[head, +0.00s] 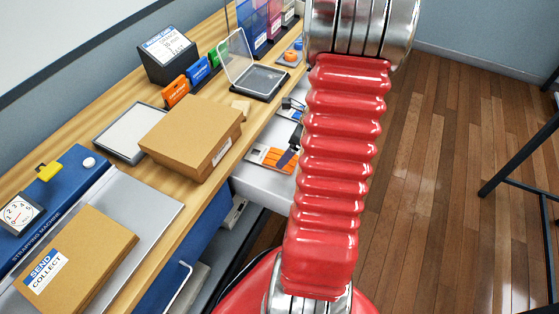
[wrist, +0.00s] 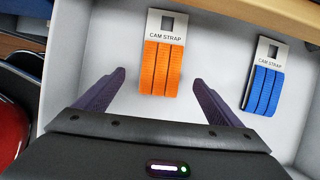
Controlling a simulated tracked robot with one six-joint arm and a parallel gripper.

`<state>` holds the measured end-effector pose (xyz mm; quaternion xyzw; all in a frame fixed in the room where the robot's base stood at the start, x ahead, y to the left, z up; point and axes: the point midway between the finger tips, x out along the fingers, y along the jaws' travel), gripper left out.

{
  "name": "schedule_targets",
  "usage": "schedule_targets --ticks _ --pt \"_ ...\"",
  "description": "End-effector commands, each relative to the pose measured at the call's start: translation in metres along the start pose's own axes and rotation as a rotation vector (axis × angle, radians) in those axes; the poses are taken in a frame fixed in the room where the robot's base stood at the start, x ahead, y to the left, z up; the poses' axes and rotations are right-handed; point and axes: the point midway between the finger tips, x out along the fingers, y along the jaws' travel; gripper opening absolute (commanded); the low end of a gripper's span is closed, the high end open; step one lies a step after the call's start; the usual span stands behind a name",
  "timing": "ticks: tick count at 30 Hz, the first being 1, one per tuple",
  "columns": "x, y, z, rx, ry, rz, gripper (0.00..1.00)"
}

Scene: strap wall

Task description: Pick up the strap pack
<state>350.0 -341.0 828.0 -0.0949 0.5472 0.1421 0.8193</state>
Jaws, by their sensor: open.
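An orange strap pack (wrist: 161,68) on a white card marked CAM STRAP lies flat in a pale drawer (wrist: 105,40) in the wrist view. A blue strap pack (wrist: 264,89) with the same kind of card lies to its right. My gripper (wrist: 160,80) is open, its dark fingers spread to either side of the orange straps' lower end, with nothing held. Contact with the pack cannot be told. In the head view the orange straps (head: 270,155) show in the drawer, partly hidden by my arm and gripper; I cannot make out the blue pack there.
The drawer sits below a wooden bench (head: 165,205). On the bench are a cardboard box (head: 190,135), a clear open case (head: 256,80), a strapping machine (head: 70,200) and a SEND COLLECT parcel (head: 85,260). The drawer walls and bench edge are close. Wooden floor lies open at right.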

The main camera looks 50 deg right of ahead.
Motion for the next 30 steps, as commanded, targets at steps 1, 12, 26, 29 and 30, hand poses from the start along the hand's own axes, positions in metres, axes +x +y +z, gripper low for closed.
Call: schedule_targets --ticks 1,12,26,29,30 --pt "0.006 0.001 0.0 0.001 0.0 0.003 0.88" --pt "0.014 0.0 0.0 0.0 0.001 -0.001 0.88" --pt "0.044 -0.002 0.0 0.002 0.001 0.003 0.88" --pt "0.056 -0.003 0.0 0.001 0.001 0.002 0.88" --pt "0.059 -0.003 0.0 0.002 0.0 0.001 0.88"
